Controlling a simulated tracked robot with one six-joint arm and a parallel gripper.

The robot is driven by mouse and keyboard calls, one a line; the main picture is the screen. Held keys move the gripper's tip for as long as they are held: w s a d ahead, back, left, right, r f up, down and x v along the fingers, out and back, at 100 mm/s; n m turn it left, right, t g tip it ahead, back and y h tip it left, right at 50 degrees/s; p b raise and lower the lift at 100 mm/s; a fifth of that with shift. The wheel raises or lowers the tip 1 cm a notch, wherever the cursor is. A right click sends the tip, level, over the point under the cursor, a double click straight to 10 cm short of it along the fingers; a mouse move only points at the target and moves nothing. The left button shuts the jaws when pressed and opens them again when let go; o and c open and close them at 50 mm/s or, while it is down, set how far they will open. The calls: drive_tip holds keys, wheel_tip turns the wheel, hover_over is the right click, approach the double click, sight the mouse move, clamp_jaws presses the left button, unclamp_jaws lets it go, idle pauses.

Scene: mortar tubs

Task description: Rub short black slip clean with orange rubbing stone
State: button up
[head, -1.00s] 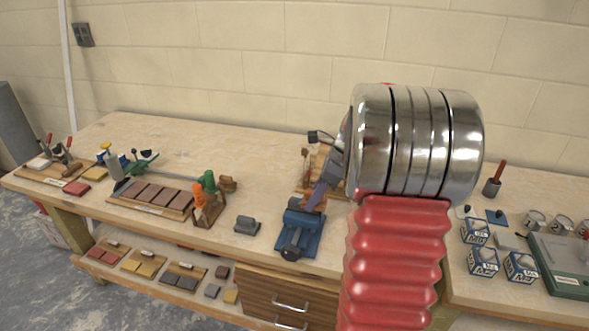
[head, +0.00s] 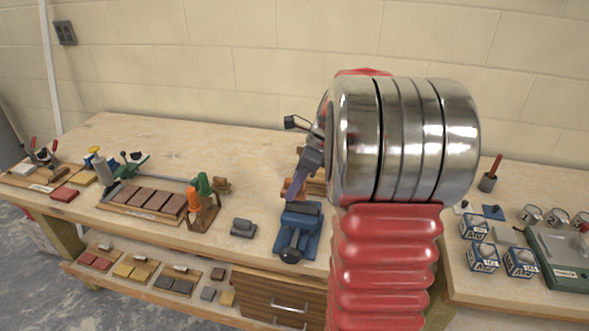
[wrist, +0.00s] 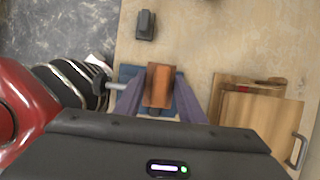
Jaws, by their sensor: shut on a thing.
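My gripper (head: 293,190) is shut on an orange-brown block, the orange rubbing stone (wrist: 160,86), which sits between its purple fingers in the wrist view. In the head view the stone (head: 291,186) shows small at the fingertips, just above and behind the blue vise (head: 299,232). The vise also shows beneath the stone in the wrist view (wrist: 129,73). The stone and gripper cover much of the vise there, and I cannot tell whether a black slip is in its jaws or whether the stone touches anything. A dark grey block (head: 243,228) stands on the bench left of the vise.
A rack with orange and green handles (head: 203,206) stands left of the dark block, beside a board of brown slabs (head: 145,201). Blue-white boxes (head: 474,228) and a green-edged device (head: 562,262) are at right. A wooden board (wrist: 236,122) lies right of the vise in the wrist view.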

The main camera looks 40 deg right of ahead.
drive_tip(key=shift+r, duration=2.55)
